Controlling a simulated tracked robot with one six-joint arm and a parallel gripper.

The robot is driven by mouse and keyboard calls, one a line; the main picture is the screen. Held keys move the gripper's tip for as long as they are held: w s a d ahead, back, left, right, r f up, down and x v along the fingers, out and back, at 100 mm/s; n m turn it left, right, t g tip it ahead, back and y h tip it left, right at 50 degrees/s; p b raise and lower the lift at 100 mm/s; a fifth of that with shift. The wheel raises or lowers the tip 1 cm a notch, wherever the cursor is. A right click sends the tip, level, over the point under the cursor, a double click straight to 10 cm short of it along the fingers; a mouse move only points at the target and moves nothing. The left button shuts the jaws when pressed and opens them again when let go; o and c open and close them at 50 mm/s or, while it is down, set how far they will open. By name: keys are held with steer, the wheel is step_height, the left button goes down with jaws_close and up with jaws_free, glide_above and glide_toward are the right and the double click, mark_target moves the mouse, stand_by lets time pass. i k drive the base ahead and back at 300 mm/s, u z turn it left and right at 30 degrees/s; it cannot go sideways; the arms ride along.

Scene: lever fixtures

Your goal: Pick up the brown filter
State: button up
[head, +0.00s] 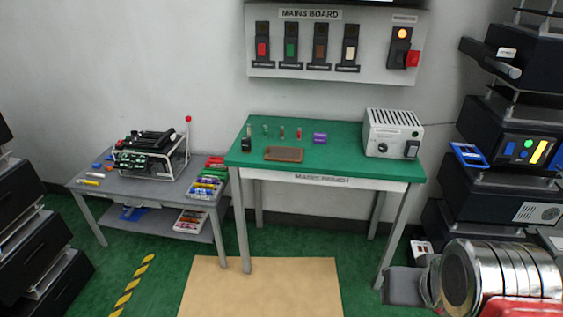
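A small upright brown piece (282,132) stands on the green top of the mains bench (350,160), in a row of small upright pieces; it may be the brown filter, but it is too small to be sure. A flat brown tray-like piece (284,154) lies in front of the row. At the lower right, a silver ribbed cylinder with a grey block at its left end looks like part of my arm. The grey block (403,287) may be my gripper, well to the right of and below the bench top. No fingers can be made out.
The row also holds a green piece (265,129), a red piece (298,133) and a purple block (320,138). A black piece (247,143) stands at the left. A grey power box (393,133) fills the right end. The mains board (335,45) hangs above.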

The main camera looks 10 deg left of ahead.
mark_target(290, 154)
steer(key=z, duration=0.15)
steer(key=k, duration=0.1)
steer(key=u, duration=1.8)
steer(key=i, duration=3.1)
steer(key=u, duration=0.05)
